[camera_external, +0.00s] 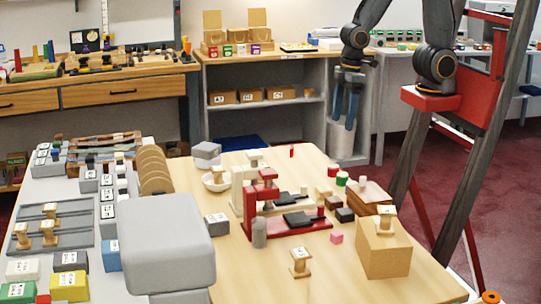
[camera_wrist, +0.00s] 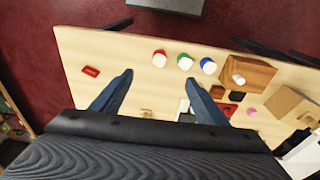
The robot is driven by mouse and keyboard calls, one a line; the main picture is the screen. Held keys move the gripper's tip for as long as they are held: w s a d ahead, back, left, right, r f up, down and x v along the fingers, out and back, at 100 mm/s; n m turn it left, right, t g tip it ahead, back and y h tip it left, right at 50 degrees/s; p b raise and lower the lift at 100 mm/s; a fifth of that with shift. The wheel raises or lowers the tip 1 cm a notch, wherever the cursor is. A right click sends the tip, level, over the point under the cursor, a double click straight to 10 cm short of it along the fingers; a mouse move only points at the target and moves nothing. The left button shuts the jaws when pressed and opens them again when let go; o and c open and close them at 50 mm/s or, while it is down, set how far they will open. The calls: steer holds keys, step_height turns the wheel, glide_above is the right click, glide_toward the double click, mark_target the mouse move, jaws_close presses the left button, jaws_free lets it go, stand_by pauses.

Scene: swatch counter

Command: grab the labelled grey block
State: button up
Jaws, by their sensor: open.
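A dark grey block (camera_external: 216,224) with a white marked face sits on the wooden table, left of the red stand, beside a large rounded light-grey shape. More grey blocks with white labels, such as one (camera_external: 107,211) and another (camera_external: 78,259), stand on the grey counter at left, so I cannot tell which one is meant. My gripper (camera_external: 344,118) hangs above the table's far right side, well away from these blocks. In the wrist view my gripper (camera_wrist: 158,76) is open, with bare table between its blue fingers. I cannot make out a labelled grey block there.
A red stand (camera_external: 272,205) and a cream stand fill the table's middle. A wooden box (camera_external: 384,250) carries a small spool at right. Small capped jars (camera_wrist: 185,62) and a red piece (camera_wrist: 91,71) lie near the table edge.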

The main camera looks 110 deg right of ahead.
step_height(320, 180, up, 4)
steer(key=r, duration=0.1)
steer(key=m+g+y+b, duration=0.2)
steer(key=m+y+b, duration=0.3)
steer(key=m+b, duration=1.3)
glide_above(216, 218)
steer(key=d, duration=0.2)
steer(key=shift+n, duration=0.5)
step_height(216, 218, down, 16)
steer(key=shift+w+r, duration=0.1)
steer(key=shift+r, duration=0.15)
steer(key=shift+d+x, duration=0.15)
steer(key=shift+x, duration=1.4)
steer(key=shift+d+x, duration=0.1)
steer(key=shift+x, duration=1.45)
steer(key=shift+f, duration=0.1)
steer(key=c, duration=1.2)
